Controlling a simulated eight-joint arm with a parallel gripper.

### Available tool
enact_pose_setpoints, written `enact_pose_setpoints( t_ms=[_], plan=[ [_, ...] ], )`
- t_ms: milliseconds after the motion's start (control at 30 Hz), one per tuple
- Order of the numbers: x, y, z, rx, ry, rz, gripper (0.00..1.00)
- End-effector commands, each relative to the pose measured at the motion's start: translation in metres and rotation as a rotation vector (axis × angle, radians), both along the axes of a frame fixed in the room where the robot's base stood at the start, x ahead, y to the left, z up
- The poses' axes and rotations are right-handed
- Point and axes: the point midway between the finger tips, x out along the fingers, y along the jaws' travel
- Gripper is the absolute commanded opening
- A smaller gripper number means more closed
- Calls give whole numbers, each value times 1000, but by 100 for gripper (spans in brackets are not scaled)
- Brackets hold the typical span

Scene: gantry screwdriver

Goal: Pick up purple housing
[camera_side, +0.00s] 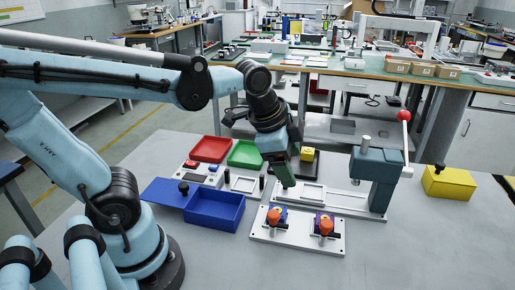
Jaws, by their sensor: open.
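A purple housing (317,220) sits in the right-hand place of a pale metal fixture plate (297,242), under an orange-topped part (326,225) that partly covers it. A similar blue-purple piece with an orange top (274,215) sits in the plate's left-hand place. My gripper (287,184) points down behind and above the fixture, apart from both pieces. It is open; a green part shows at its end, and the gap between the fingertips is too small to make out.
A blue bin (215,222) stands left of the fixture, with red (210,149) and green (245,154) trays behind. A teal press with a red-knobbed lever (375,178) stands right of my gripper. A yellow box (449,186) is farther right. The front-right tabletop is clear.

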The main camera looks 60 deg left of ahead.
Motion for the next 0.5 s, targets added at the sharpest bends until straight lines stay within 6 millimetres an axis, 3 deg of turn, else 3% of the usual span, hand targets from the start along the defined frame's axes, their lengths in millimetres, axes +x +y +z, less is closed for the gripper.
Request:
enact_pose_setpoints(
  t_ms=[200,500],
  plan=[
    [26,-23,3,187,132,-551,74],
    [54,-53,-7,324,266,-1268,74]
  ],
)
